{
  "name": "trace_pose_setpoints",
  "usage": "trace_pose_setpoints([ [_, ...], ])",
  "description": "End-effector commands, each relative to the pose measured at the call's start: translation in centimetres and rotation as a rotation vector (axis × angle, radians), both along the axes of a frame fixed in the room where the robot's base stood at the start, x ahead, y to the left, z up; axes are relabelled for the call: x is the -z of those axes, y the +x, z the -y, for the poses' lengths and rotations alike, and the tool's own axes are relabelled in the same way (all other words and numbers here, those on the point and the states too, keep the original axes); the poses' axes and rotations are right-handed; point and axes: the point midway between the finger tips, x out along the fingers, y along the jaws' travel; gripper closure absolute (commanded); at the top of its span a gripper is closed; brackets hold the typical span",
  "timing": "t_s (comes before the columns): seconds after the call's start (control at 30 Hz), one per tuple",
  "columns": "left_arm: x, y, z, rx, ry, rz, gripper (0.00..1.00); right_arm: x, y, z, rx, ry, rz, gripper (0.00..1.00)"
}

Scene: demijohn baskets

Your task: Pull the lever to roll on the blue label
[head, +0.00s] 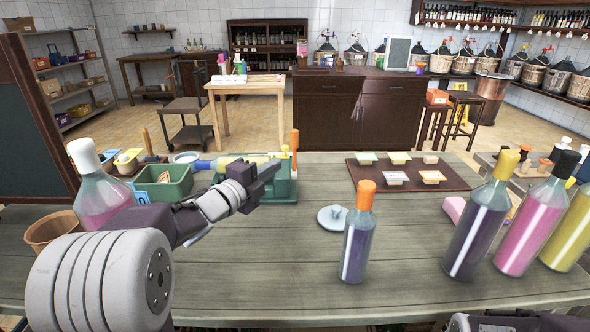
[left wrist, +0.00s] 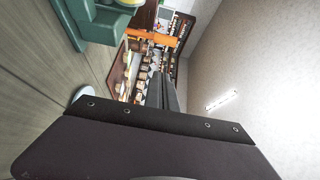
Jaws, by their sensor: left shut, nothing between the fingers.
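A green labelling machine (head: 284,188) stands on the table left of the middle, with an upright orange-handled lever (head: 294,141) at its right end. A pale yellowish bottle (head: 228,161) seems to lie across it, partly behind my arm. I cannot make out a blue label on it. My left gripper (head: 268,172) is shut and empty, in front of the machine and just below and left of the lever. In the left wrist view the orange handle (left wrist: 152,41) lies beyond the dark fingers (left wrist: 162,92), apart from them in the picture. My right gripper is out of view.
A green bin (head: 163,189) and a pink bottle (head: 97,190) stand left. A brown tray (head: 458,178) with small blocks lies behind. Several filled bottles stand far right.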

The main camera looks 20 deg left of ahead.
Motion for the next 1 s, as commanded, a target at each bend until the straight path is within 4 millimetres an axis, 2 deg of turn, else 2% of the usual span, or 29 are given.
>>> trace_pose_setpoints([
  [0.13, -0.2, 0.3, 0.1, 0.0, 0.0, -0.001, 1.0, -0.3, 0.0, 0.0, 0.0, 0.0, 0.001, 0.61],
  [0.23, -0.2, 1.4, 0.5, 0.002, 0.001, -0.002, 1.0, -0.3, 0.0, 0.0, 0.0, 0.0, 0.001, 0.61],
  [0.63, -0.1, 9.6, 3.2, 0.004, 0.001, -0.003, 1.0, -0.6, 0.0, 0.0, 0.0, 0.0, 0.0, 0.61],
  [0.8, -0.1, 12.0, 1.9, 0.0, 0.001, -0.003, 1.0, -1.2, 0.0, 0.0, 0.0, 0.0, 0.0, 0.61],
  [1.0, 0.0, 13.1, 1.3, 0.001, 0.0, -0.003, 1.0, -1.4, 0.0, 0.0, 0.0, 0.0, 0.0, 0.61],
])
